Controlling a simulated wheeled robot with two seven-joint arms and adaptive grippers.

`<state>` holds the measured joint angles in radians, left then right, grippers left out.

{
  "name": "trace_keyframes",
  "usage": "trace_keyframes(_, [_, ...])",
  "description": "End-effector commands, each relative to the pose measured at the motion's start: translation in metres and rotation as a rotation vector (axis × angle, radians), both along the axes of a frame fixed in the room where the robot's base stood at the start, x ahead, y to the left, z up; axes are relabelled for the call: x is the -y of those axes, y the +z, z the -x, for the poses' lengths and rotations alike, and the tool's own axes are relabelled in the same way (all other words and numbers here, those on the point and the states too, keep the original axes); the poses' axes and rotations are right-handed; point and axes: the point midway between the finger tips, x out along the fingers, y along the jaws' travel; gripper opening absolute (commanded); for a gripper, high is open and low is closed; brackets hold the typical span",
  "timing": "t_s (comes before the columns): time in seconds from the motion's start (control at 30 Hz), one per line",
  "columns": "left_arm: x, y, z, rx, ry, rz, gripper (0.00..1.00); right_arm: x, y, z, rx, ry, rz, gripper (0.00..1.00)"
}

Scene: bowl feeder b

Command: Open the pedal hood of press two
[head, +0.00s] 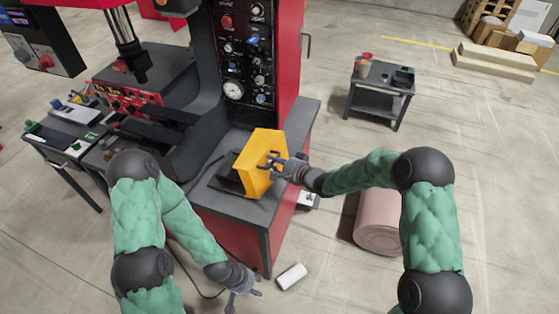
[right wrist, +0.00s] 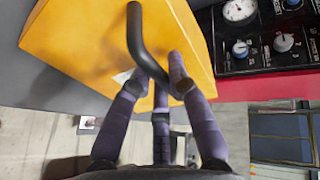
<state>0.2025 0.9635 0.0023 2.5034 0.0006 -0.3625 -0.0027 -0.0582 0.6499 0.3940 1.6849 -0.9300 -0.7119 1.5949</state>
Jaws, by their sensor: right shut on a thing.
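The yellow pedal hood (head: 265,150) stands tilted on the grey top of the red and black press, over a dark base piece (head: 229,178). In the right wrist view the hood (right wrist: 85,45) fills the upper left, with a black bent handle (right wrist: 137,35) on its face. My right gripper (head: 272,163) is at the hood's face. In the right wrist view its fingers (right wrist: 160,90) are closed around the handle's lower end. What lies inside the hood is hidden. My left gripper (head: 244,292) hangs low in front of the press, its fingers apart and empty.
The press's control panel (head: 245,45) rises behind the hood. A pink cylinder (head: 378,236) lies on the floor under my right arm. A small grey cart (head: 377,85) stands at back right.

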Motion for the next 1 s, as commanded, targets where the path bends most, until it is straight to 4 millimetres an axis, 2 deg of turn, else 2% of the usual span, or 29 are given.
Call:
trace_keyframes(0.13, [0.0000, 0.0056, 0.0001, 0.000, 0.000, 0.000, 0.40, -0.0114, 0.0069, -0.0031, 0.015, 0.006, 0.007, 0.00])
trace_keyframes(0.43, [0.0001, 0.0047, 0.0002, -0.001, 0.000, 0.000, 0.40, -0.0116, 0.0062, -0.0035, 0.017, 0.004, 0.007, 0.00])
trace_keyframes(0.47, [0.0001, 0.0047, 0.0002, 0.000, 0.000, 0.000, 0.40, -0.0116, 0.0062, -0.0035, 0.017, 0.004, 0.007, 0.26])
trace_keyframes(0.5, [0.0001, 0.0047, 0.0002, -0.001, 0.000, 0.000, 0.40, -0.0115, 0.0063, -0.0035, 0.017, 0.004, 0.007, 0.38])
trace_keyframes(0.53, [0.0001, 0.0047, 0.0002, -0.001, 0.000, 0.000, 0.40, -0.0115, 0.0064, -0.0035, 0.017, 0.004, 0.007, 0.43])
trace_keyframes(1.0, [0.0000, 0.0049, 0.0000, 0.000, 0.000, 0.000, 0.40, -0.0050, 0.0104, 0.0000, 0.020, 0.003, 0.006, 0.43])
